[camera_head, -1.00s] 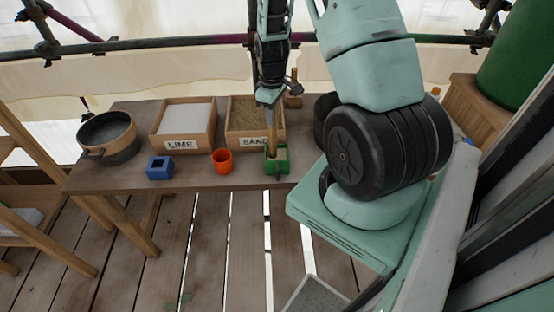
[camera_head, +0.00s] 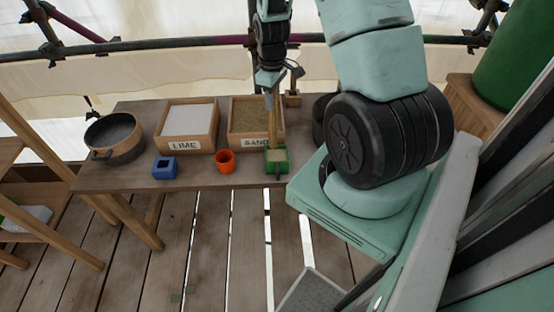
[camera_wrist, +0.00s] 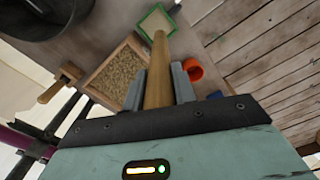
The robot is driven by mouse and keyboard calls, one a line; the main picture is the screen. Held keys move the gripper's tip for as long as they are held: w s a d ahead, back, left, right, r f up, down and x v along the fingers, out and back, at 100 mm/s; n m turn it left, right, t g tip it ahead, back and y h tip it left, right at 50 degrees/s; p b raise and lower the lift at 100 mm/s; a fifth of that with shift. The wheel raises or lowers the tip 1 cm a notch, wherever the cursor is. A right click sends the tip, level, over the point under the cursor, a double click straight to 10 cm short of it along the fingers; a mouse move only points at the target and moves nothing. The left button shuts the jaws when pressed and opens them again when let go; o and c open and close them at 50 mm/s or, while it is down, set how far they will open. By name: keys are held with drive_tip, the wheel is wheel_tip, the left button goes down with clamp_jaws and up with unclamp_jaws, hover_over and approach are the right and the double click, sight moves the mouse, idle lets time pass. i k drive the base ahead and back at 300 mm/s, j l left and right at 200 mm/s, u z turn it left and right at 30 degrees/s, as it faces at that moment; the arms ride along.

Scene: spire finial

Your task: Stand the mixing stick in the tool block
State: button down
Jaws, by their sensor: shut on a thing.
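My gripper (camera_head: 268,80) is shut on the upper part of the mixing stick, a long wooden rod (camera_head: 271,118). The stick hangs nearly upright, with its lower end at the green square holder (camera_head: 283,166). I cannot tell whether its tip is inside the holder or just above it. In the wrist view the stick (camera_wrist: 158,75) runs from between my fingers (camera_wrist: 158,88) toward the green holder (camera_wrist: 176,9), which has a pale inside. A small wooden block with an upright piece (camera_head: 293,100) stands behind the sand box; it may be the tool block.
On the bench (camera_head: 120,179) stand a dark pan (camera_head: 115,140), a lime box (camera_head: 187,143), a sand box (camera_head: 256,112), a blue square holder (camera_head: 165,168) and an orange cup (camera_head: 225,161). A dark bucket (camera_head: 322,110) is partly hidden by my arm. Scaffold pipes run behind.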

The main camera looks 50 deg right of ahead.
sight(167, 171)
drive_tip(key=i+j, duration=0.7)
drive_tip(key=j, duration=0.25)
drive_tip(key=i+j, duration=0.35)
drive_tip(key=j, duration=0.1)
